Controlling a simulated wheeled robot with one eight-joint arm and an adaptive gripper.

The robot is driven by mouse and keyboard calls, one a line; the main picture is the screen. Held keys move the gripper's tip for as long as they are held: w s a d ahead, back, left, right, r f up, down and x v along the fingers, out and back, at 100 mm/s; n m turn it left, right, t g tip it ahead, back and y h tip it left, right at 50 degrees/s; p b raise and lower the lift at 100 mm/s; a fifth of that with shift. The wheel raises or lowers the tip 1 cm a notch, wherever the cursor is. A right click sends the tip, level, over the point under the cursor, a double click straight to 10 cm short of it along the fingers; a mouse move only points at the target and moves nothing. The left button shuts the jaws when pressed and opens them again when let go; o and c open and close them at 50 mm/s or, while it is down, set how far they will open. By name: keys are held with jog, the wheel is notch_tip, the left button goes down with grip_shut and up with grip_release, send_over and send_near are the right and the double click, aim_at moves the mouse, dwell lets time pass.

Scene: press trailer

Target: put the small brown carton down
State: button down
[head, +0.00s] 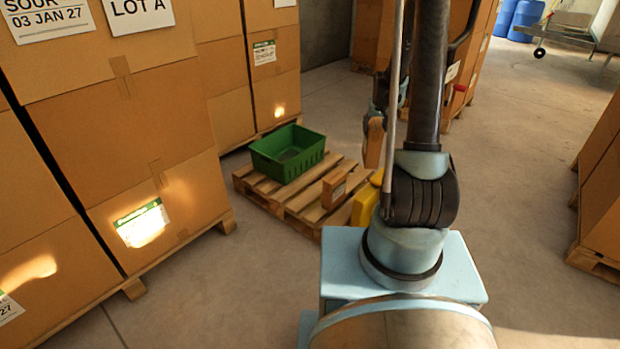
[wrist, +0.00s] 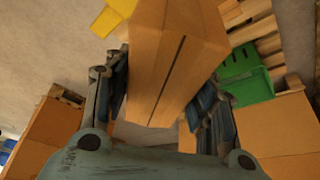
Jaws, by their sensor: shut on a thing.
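My gripper (head: 375,115) is shut on a small brown carton (head: 373,145), which hangs below the fingers in the head view. In the wrist view the carton (wrist: 172,55) fills the space between the two fingers (wrist: 160,82), with a dark seam along its face. The carton appears held above the wooden pallet (head: 248,187); its exact height is hard to tell. My arm hides part of the gripper and the pallet's right side.
On the pallet are a green crate (head: 262,156) at the back left, another small brown carton (head: 333,191) and a yellow container (head: 364,207), partly hidden by my arm. Bare slats show between them. Large carton stacks (head: 120,130) stand left; floor to the right (head: 520,170) is clear.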

jog(key=w+f+n, duration=0.1)
jog(key=w+f, duration=0.4)
jog(key=w, duration=0.3)
jog(key=w+f, duration=0.5)
jog(key=w, duration=0.3)
jog(key=w+f, duration=1.1)
jog(key=f, duration=0.3)
notch_tip(320, 180, down, 10)
jog(key=shift+w+a+r+n+y, duration=0.15)
jog(key=shift+n+y, duration=0.15)
jog(key=shift+n, duration=0.1)
jog(key=c, duration=0.7)
grip_release()
